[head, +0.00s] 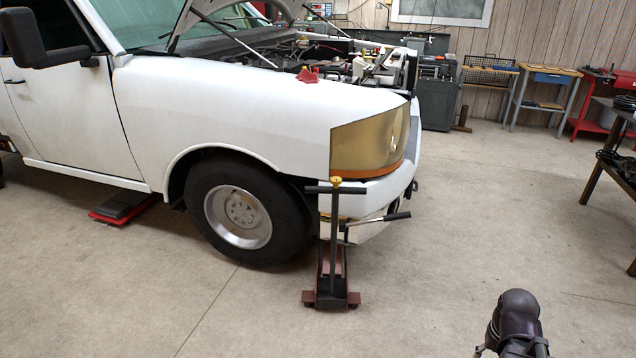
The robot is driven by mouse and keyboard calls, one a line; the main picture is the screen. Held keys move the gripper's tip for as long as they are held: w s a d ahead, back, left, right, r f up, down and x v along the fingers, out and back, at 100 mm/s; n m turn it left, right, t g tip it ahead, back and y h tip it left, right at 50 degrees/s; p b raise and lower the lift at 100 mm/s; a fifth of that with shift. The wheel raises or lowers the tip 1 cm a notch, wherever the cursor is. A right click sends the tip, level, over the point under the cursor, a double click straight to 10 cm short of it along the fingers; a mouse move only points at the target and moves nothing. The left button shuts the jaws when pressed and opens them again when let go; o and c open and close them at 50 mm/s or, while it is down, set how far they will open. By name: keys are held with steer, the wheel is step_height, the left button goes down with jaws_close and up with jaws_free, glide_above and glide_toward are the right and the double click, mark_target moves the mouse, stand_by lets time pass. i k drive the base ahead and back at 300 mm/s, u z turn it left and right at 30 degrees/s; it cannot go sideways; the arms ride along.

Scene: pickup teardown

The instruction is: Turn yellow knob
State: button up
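A small yellow knob (336,181) sits at the top of the upright dark handle of a floor jack (332,270), at the middle of the crossbar. The jack stands on the floor in front of the white pickup's front corner. Part of my dark arm (516,318) shows at the bottom right edge, well to the right of the jack and apart from the knob. Its lower part is cut off by the frame. My gripper's fingertips cannot be made out, and nothing held can be seen.
The white pickup (230,110) stands with its hood up behind the jack. A second lever with a black grip (388,218) sticks out right of the jack handle. A dark table (600,150) stands at the right edge. The concrete floor (480,220) between is clear.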

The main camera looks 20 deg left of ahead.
mark_target(335, 180)
steer(key=u, duration=1.45)
steer(key=i, duration=1.05)
steer(key=z, duration=0.1)
